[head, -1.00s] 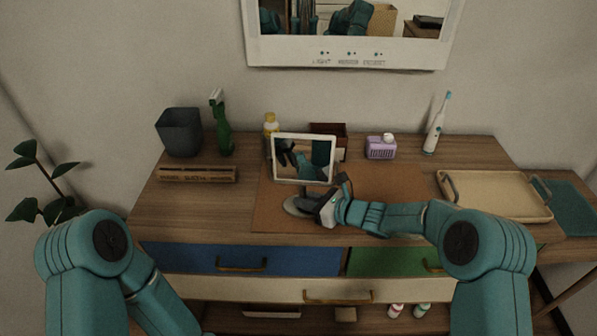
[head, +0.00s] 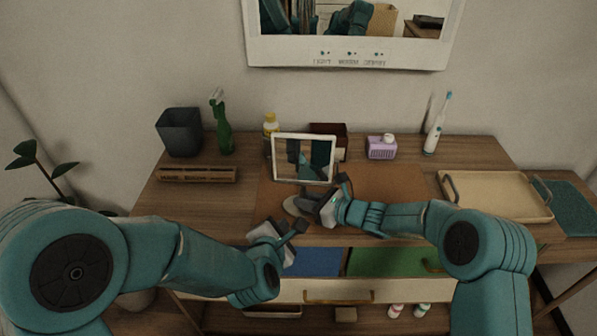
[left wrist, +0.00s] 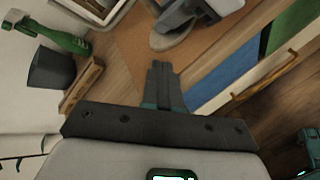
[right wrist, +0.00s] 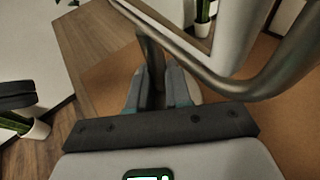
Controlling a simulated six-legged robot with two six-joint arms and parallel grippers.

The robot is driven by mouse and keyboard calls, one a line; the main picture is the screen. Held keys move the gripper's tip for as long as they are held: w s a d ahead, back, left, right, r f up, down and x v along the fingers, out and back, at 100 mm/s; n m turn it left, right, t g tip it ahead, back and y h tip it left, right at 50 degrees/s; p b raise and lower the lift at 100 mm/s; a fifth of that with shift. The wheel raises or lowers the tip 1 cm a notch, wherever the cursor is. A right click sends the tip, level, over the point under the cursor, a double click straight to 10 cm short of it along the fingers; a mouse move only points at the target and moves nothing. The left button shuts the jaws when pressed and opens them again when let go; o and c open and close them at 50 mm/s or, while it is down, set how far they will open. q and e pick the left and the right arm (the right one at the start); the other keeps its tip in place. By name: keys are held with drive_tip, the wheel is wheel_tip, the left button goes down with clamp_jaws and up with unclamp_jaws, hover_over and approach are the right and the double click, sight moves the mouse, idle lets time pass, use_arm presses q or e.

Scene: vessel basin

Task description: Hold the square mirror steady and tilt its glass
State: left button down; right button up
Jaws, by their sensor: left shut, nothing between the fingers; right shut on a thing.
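The square mirror (head: 304,158) stands upright on the brown mat, its pale-framed glass facing me. Its round grey base (head: 293,206) shows below, partly hidden by my right gripper. My right gripper (head: 318,204) is shut on the mirror's stand; in the right wrist view its fingers (right wrist: 160,88) close around the metal stem (right wrist: 150,50). My left gripper (head: 300,226) is shut and empty at the table's front edge, apart from the mirror. In the left wrist view its closed fingers (left wrist: 162,75) point towards the mirror base (left wrist: 172,38), and part of the frame (left wrist: 95,10) shows.
Behind the mirror are a yellow-capped bottle (head: 271,124) and dark box. A purple dispenser (head: 381,149), toothbrush (head: 437,125) and beige tray (head: 494,195) are right.

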sight(303, 142)
use_arm(q)
drive_tip(key=d+r+n+t, duration=0.2)
drive_tip(key=r+n, duration=0.4)
drive_tip(key=r, duration=0.2)
drive_tip(key=d+r+n+t, duration=0.2)
drive_tip(key=r+n, duration=0.3)
drive_tip(key=r, duration=0.3)
use_arm(e)
drive_tip(key=shift+f, duration=0.1)
use_arm(q)
drive_tip(key=shift+y, duration=0.4)
drive_tip(key=w, duration=0.2)
drive_tip(key=w+f, duration=0.1)
drive_tip(key=w, duration=0.5)
drive_tip(key=shift+w+d+f, duration=0.15)
drive_tip(key=shift+w+f, duration=0.05)
drive_tip(key=shift+f, duration=0.1)
drive_tip(key=shift+w, duration=0.3)
drive_tip(key=shift+w+d, duration=0.15)
drive_tip(key=shift+w, duration=1.1)
drive_tip(key=s, duration=0.6)
drive_tip(key=shift+a, duration=0.25)
use_arm(e)
drive_tip(key=o, duration=0.9)
